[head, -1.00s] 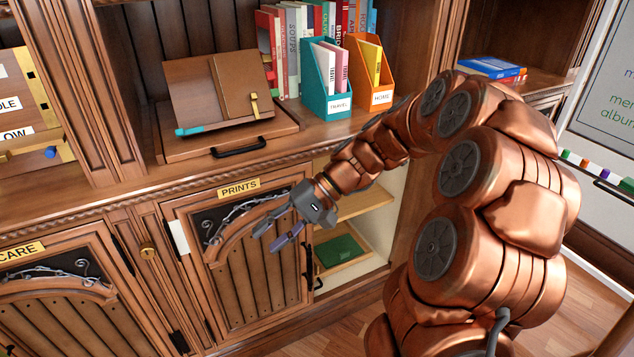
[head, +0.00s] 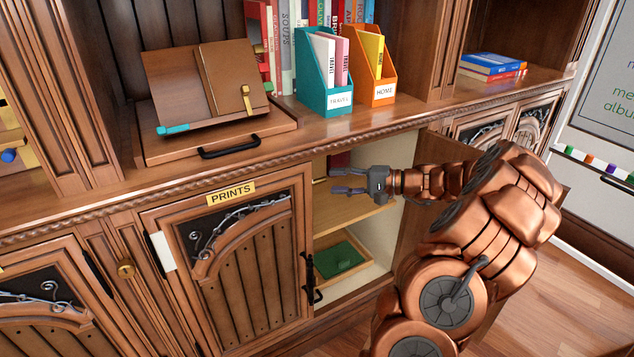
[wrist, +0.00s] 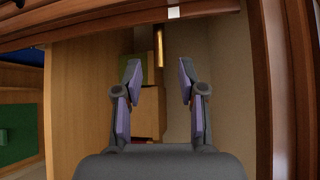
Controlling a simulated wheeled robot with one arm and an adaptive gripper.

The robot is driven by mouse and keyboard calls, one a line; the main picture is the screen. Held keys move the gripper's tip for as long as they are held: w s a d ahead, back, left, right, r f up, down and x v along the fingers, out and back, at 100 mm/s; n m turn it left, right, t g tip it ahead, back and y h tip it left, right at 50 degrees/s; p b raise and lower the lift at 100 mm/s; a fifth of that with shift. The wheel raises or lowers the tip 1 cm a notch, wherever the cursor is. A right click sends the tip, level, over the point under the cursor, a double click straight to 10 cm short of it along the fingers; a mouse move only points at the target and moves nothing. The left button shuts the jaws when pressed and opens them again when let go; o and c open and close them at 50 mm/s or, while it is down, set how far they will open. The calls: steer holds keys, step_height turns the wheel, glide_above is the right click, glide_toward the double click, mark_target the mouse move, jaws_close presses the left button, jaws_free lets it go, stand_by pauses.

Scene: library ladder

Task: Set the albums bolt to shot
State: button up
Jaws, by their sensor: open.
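My gripper (head: 337,181) is open and empty, with its purple-padded fingers pointing left into the mouth of the open cupboard right of the PRINTS door (head: 245,265). In the wrist view my gripper (wrist: 159,72) has its fingers spread. A slim brass rod (wrist: 159,46) shows beyond and between the fingertips in the wrist view; it may be the albums bolt, but I cannot tell its setting. It looks apart from the fingers. No albums label is readable. The open cupboard's door (head: 432,165) stands swung out at the right, partly hidden by my arm.
The cupboard has a wooden shelf (head: 345,212) and a green item (head: 338,258) below it. The counter above carries a book stand (head: 205,85), a teal file box (head: 325,98) and an orange one (head: 382,92). Floor (head: 545,270) is clear at the right.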

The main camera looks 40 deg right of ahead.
mark_target(324, 180)
steer(key=shift+b+x, duration=0.5)
steer(key=shift+x, duration=2.25)
jaws_close()
